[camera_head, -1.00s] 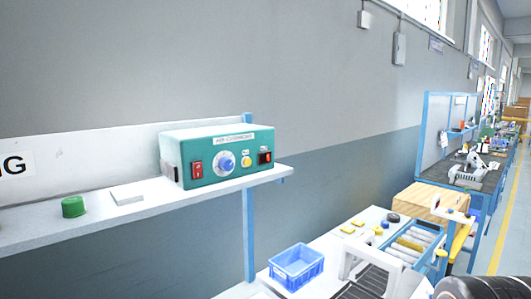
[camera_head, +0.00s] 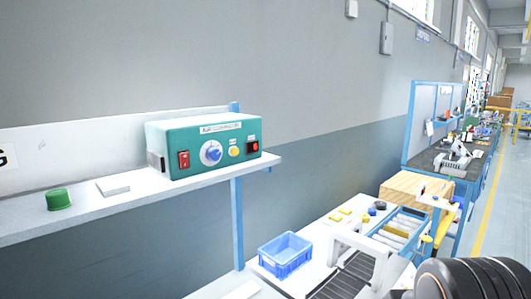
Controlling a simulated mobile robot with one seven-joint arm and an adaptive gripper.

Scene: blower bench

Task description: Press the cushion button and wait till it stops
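A green and white box labelled as an air cushion unit (camera_head: 203,146) stands on the white shelf (camera_head: 100,210). Its front panel has a red switch (camera_head: 184,160) at left, a blue knob (camera_head: 211,153) on a white dial, a round yellow button (camera_head: 234,152), and a dark switch with a red part (camera_head: 252,147) at right. The small labels are too blurred to read. My gripper is not in view; a dark ribbed part of mine fills the lower right corner.
A green cap (camera_head: 59,199) and a flat white block (camera_head: 113,187) lie on the shelf left of the box. Below stand a blue crate (camera_head: 285,254), a white frame over a dark conveyor (camera_head: 358,251), rollers and a wooden box (camera_head: 412,191). An aisle runs along the right.

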